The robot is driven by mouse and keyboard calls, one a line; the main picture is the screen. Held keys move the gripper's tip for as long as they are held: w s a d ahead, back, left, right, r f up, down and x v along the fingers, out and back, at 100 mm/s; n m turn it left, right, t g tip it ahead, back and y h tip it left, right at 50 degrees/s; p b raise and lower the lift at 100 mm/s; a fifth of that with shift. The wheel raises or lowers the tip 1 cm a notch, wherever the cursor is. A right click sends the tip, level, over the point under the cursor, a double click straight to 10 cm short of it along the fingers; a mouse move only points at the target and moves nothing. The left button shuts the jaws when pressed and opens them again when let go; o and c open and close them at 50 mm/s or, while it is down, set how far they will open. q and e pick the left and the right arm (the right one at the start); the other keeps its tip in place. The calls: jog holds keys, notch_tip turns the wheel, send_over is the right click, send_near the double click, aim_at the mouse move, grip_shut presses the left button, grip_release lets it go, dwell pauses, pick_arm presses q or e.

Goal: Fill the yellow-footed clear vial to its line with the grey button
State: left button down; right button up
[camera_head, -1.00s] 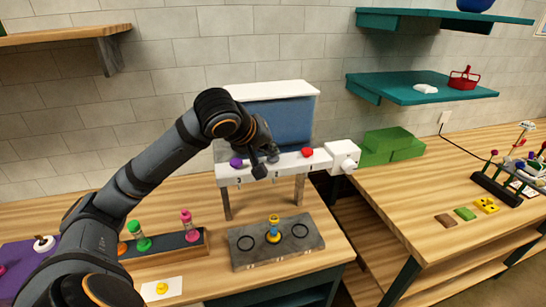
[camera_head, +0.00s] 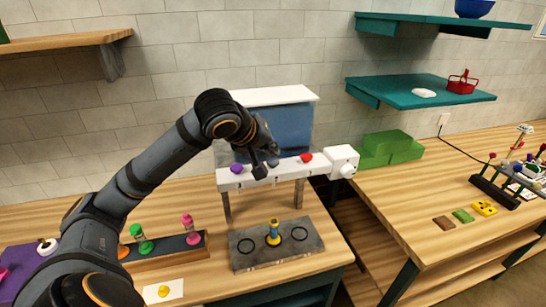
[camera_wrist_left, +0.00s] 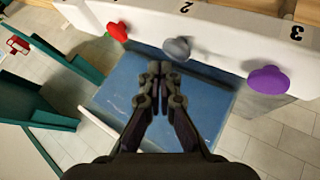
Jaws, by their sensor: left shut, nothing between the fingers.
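The yellow-footed vial (camera_head: 273,238) stands upright in the middle ring of the dark grey slab (camera_head: 245,262), below the white dispenser bar (camera_head: 228,183); its fill level is too small to read. The grey button (camera_head: 272,162) is the middle one on the bar, between the purple and red buttons. It also shows in the left wrist view (camera_wrist_left: 177,47). My left gripper (camera_head: 260,170) is shut and empty in front of the bar. In the left wrist view its fingertips (camera_wrist_left: 159,68) are close to the grey button, seemingly apart from it. My right gripper is out of view.
The purple button (camera_head: 236,168) and red button (camera_head: 306,157) flank the grey one closely. A blue tank (camera_head: 292,125) stands behind the bar. A wooden rack (camera_head: 172,247) with capped vials is at the left. The slab's two outer rings are empty.

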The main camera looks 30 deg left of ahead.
aim_at(271, 163)
pick_arm(q)
jog(key=shift+r, duration=0.1)
notch_tip(271, 163, up, 5)
jog(key=p, duration=0.5)
dwell(0.4)
dwell(2.2)
